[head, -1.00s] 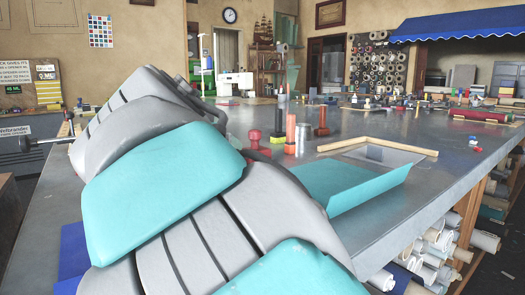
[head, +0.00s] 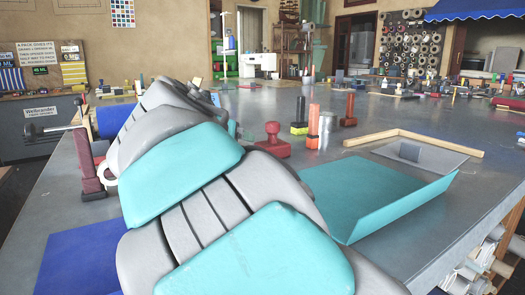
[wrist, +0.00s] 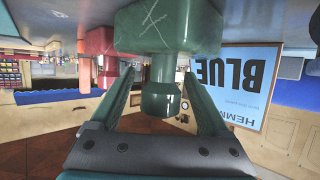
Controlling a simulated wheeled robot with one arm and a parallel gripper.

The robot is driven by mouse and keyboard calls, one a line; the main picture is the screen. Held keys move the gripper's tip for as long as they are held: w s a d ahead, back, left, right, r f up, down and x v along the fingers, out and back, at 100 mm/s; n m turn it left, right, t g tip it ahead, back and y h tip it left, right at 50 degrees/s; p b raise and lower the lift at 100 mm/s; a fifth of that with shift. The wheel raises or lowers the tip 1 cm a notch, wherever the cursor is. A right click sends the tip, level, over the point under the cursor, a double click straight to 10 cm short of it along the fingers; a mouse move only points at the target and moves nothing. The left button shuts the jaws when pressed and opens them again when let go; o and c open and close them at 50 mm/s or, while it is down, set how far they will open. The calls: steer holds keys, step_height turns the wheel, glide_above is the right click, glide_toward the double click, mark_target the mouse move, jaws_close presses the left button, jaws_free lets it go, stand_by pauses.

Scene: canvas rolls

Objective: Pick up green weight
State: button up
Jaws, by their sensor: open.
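The green weight (wrist: 165,28) fills the top middle of the wrist view, which appears upside down. Its narrower knob (wrist: 160,103) hangs into the space between the two fingers of my gripper (wrist: 160,88). My gripper is open, with one finger on each side of the knob; I cannot tell whether either touches it. In the head view my arm covers my gripper and most of the weight. Only a small green sliver (head: 232,129) shows beside the arm, and it may be part of the weight.
A red weight (head: 272,143) stands close by. A teal sheet (head: 365,195) lies at right, a dark red upright object (head: 90,165) at left.

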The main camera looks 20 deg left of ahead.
jaws_close()
stand_by(0.7)
stand_by(0.7)
